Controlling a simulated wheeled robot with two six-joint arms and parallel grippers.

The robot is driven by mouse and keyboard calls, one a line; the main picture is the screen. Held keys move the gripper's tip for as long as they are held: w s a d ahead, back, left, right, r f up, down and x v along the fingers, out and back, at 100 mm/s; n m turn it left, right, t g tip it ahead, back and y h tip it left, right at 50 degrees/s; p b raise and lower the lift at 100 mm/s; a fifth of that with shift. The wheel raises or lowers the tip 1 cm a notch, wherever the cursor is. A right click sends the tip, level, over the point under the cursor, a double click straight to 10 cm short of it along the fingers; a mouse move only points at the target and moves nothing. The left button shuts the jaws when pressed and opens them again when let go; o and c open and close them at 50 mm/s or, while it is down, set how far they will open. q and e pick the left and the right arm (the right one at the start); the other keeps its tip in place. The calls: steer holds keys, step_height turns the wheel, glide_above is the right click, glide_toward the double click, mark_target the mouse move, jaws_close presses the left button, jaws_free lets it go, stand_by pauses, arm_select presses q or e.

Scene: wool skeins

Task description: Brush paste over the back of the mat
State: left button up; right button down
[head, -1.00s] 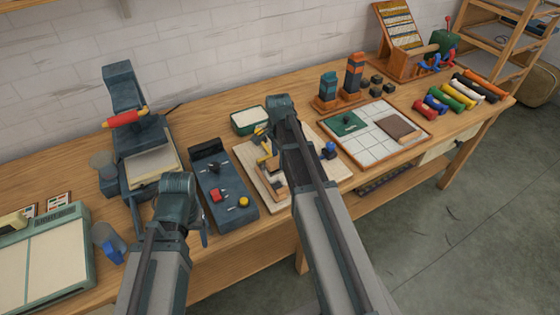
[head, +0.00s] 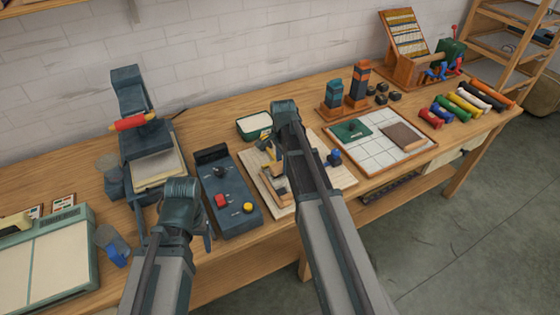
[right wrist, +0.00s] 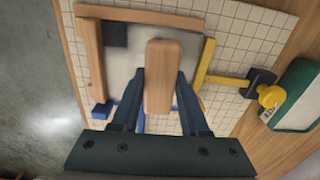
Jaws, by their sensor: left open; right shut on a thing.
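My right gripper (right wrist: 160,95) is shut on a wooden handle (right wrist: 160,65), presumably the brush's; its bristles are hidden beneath. It hangs over a pale grey sheet (right wrist: 125,72), seemingly the mat's back, on a gridded board (right wrist: 235,40). Wooden bars (right wrist: 90,50), a yellow bar (right wrist: 201,65) and blue pieces surround the sheet. I cannot tell whether the brush touches it. A green tub (head: 254,126) with white contents, likely paste, stands behind the board; it also shows in the right wrist view (right wrist: 305,95). My left gripper (head: 207,232) is open near the table's front edge.
A dark control box (head: 229,200) with red and yellow knobs stands left of the board. A press (head: 150,150) with a red handle is further left. A tiled tray (head: 370,147) lies to the right, with coloured rolls (head: 463,102) beyond.

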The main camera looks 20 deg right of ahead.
steer(key=shift+s+f, duration=0.1)
steer(key=shift+s, duration=0.75)
steer(key=shift+s, duration=0.1)
steer(key=shift+s+d, duration=0.2)
steer(key=shift+s, duration=0.75)
steer(key=shift+s+d, duration=0.15)
steer(key=shift+s, duration=0.75)
steer(key=shift+w, duration=0.15)
steer(key=shift+w+a, duration=0.15)
steer(key=shift+w, duration=0.85)
steer(key=shift+w+a, duration=0.15)
steer(key=shift+w, duration=0.8)
